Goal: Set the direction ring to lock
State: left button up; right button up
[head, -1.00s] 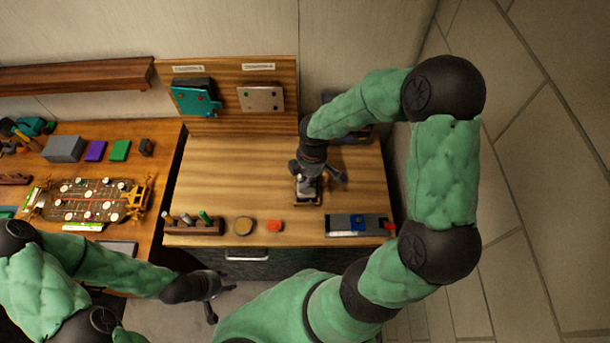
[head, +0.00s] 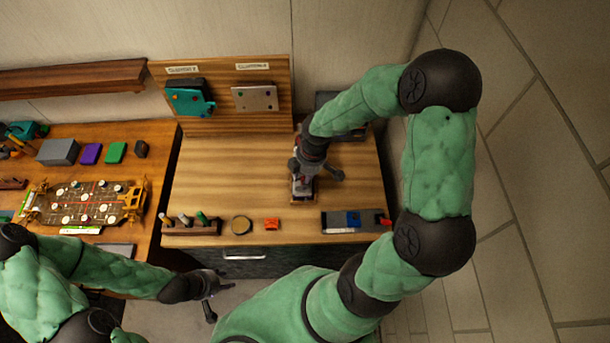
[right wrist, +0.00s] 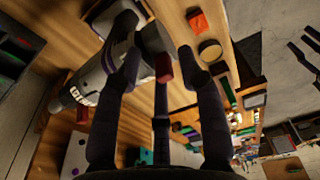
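A grey and black powered screwdriver (right wrist: 95,80) lies close to my right gripper in the right wrist view. My left gripper (head: 218,297) is open and empty before the bench's front edge.
A bit rack (head: 190,226), a round tin (head: 241,226) and an orange block (head: 272,224) line the bench's front. A grey tray (head: 337,223) stands front right. A panel with teal and grey plates (head: 255,97) stands behind. The middle-left bench is clear.

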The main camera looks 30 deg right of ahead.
jog(key=shift+r, duration=0.1)
notch_tip(320, 180, up, 12)
jog(key=d, duration=0.1)
jog(key=shift+s+d, duration=0.2)
jog(key=shift+s, duration=0.25)
jog(key=shift+f, duration=0.2)
